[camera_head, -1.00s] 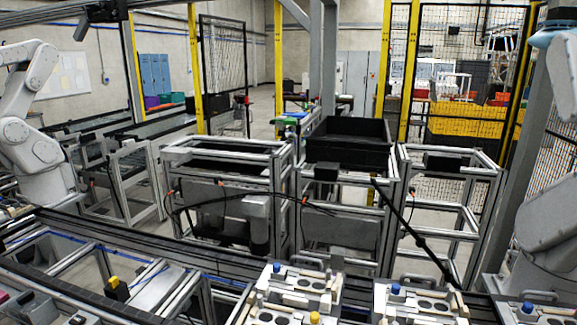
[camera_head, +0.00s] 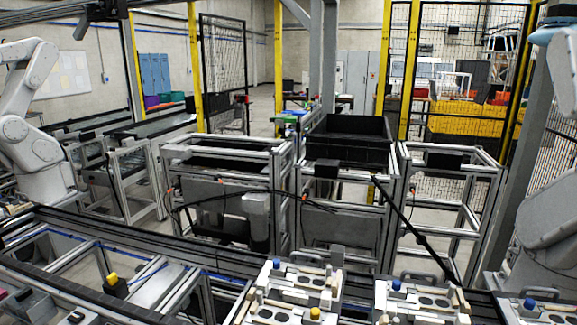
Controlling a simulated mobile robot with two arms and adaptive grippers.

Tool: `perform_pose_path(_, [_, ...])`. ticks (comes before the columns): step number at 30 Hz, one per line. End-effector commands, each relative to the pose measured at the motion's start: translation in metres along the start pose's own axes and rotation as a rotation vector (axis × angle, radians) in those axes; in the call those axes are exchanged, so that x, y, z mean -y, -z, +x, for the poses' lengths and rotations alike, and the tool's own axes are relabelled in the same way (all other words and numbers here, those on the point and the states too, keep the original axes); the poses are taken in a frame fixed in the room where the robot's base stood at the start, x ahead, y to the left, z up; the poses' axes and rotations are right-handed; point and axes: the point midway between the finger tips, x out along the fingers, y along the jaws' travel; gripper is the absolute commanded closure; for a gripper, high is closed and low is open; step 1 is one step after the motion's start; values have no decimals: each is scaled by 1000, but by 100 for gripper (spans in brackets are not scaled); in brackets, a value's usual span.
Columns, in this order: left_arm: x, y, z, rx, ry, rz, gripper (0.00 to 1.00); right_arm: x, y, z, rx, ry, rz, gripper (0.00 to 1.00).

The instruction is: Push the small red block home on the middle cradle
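Several pale pallet fixtures with cradles stand in a row along the bottom edge. I cannot tell which cradle is the middle one. I cannot make out the small red block on any of them. Neither of my grippers shows in this view.
A dark conveyor rail (camera_head: 150,243) runs behind the fixtures. Beyond it are metal frame stands and a black tote (camera_head: 345,150). White robot arms stand at the left (camera_head: 35,150) and right (camera_head: 545,215). A yellow-topped part (camera_head: 113,283) sits at the lower left.

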Motion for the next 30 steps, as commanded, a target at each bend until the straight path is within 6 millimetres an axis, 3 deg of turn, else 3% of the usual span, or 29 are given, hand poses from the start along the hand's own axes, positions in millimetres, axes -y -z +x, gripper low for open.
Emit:
perform_pose_path(18, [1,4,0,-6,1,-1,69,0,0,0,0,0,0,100])
perform_pose_path(30, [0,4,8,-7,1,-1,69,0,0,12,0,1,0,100])
